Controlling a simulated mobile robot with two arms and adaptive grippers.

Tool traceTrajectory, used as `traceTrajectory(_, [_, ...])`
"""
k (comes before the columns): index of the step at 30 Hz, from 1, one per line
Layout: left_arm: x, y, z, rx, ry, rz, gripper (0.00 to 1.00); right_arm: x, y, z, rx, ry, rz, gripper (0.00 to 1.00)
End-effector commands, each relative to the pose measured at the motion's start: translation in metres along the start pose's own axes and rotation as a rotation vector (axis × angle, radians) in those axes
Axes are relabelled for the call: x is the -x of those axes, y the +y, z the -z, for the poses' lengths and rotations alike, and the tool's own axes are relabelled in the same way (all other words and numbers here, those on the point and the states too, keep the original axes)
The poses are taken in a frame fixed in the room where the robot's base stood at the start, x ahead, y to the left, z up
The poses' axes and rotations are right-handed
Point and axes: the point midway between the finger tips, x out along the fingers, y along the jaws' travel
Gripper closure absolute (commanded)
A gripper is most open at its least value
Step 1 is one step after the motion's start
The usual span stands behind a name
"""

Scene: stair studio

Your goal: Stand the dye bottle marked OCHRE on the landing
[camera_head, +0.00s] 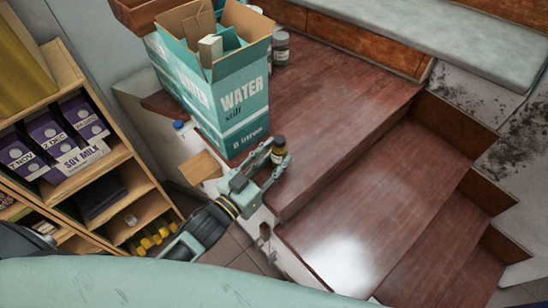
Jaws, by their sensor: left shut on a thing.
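My left gripper (268,154) reaches in over the front left edge of the landing (345,100), a dark red wooden surface. It is shut on a small bottle (279,152) with a dark cap and a yellowish band. The bottle looks roughly upright, just right of the water box's front corner. I cannot read its label, and I cannot tell whether its base touches the landing. My right gripper is not in view.
A tall open teal-and-white water box (235,92) stands on the landing, close to my gripper. Grey-lidded jars (281,50) stand behind it. Wooden steps (375,200) drop to the right. A shelf (125,170) with soy milk cartons (62,140) is at left. The landing's right part is clear.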

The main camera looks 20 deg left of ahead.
Motion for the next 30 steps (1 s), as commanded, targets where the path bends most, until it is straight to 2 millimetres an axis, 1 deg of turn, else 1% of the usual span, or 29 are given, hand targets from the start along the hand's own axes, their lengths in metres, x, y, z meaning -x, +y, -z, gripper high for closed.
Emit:
traceTrajectory(3, [0.0, 0.0, 0.001, 0.0, 0.002, 0.0, 0.98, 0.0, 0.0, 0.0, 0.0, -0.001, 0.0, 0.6])
traceTrajectory(7, [0.0, 0.0, -0.003, -0.001, 0.001, 0.0, 0.98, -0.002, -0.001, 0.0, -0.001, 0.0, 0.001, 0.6])
traceTrajectory(8, [0.0, 0.0, -0.003, -0.001, 0.0, 0.0, 0.65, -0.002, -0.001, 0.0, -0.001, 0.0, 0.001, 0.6])
traceTrajectory(13, [0.0, 0.0, -0.003, 0.0, 0.0, 0.0, 0.5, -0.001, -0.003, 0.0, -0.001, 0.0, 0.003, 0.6])
traceTrajectory(14, [0.0, 0.0, -0.003, 0.0, 0.0, 0.0, 0.48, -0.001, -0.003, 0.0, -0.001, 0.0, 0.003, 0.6])
traceTrajectory(21, [0.0, 0.0, -0.002, 0.0, -0.001, 0.0, 0.48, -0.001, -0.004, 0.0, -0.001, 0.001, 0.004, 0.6])
traceTrajectory(24, [0.0, 0.0, 0.002, 0.0, 0.0, 0.0, 0.48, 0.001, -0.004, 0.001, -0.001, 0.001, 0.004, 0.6])
traceTrajectory(26, [0.006, 0.0, -0.001, 0.0, -0.004, 0.0, 0.48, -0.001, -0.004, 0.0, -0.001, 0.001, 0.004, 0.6])
traceTrajectory(29, [0.021, 0.0, -0.002, 0.0, -0.005, 0.0, 0.48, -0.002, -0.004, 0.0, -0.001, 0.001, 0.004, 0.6])
traceTrajectory(30, [0.03, 0.0, -0.002, 0.0, -0.005, 0.0, 0.48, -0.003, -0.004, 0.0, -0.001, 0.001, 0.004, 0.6])
